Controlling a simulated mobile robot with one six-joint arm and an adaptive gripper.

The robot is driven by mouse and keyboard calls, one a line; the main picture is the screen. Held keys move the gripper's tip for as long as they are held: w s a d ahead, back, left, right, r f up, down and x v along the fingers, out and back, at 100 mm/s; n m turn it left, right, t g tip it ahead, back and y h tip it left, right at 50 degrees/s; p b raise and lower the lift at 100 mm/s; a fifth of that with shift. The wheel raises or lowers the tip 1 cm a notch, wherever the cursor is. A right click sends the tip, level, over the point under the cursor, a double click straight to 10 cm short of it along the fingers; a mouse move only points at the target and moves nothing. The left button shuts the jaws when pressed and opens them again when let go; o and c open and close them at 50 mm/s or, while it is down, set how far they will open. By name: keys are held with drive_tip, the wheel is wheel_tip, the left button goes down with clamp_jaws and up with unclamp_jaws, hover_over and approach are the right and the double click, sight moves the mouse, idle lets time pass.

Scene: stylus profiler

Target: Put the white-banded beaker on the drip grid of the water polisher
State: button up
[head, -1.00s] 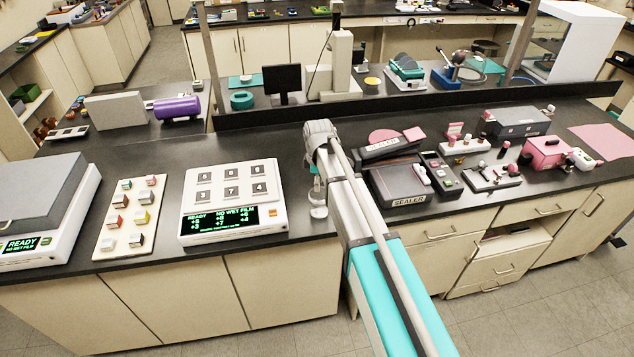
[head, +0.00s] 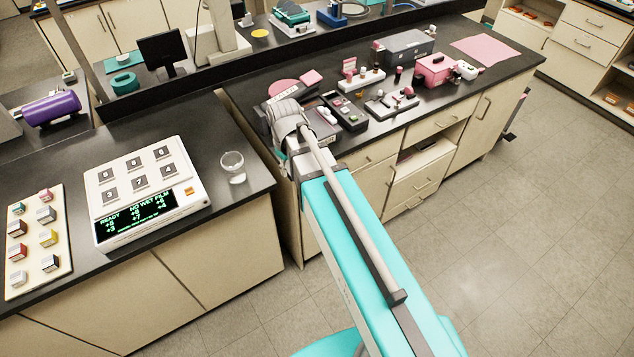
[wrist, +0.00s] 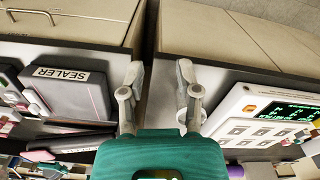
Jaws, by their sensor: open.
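A small clear beaker (head: 232,168) with a whitish lower part stands upright on the dark bench, near the front right corner of the left counter, in the head view. I cannot tell for sure that it has a white band. My gripper (wrist: 160,72) is open and empty in the wrist view, pointing down over the gap between two counters. In the head view my arm's end is right of the beaker and apart from it, and its fingers are mostly hidden. I cannot pick out a water polisher or its drip grid.
A white panel with a green display (head: 145,195) is left of the beaker. A sample board (head: 35,262) lies farther left. The sealer (wrist: 70,95) is on the right counter, with pink equipment (head: 435,70) beyond. A raised dark ledge (head: 215,75) runs behind.

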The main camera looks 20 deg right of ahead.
drive_tip(key=s+d+m, duration=0.5)
drive_tip(key=s+d, duration=0.1)
drive_tip(key=s, duration=0.2)
drive_tip(key=shift+m, duration=0.3)
drive_tip(key=shift+o, duration=0.2)
wheel_tip(320, 180, down, 5)
drive_tip(key=b, duration=0.4)
drive_tip(key=shift+a+r+b, duration=0.1)
drive_tip(key=shift+b, duration=0.25)
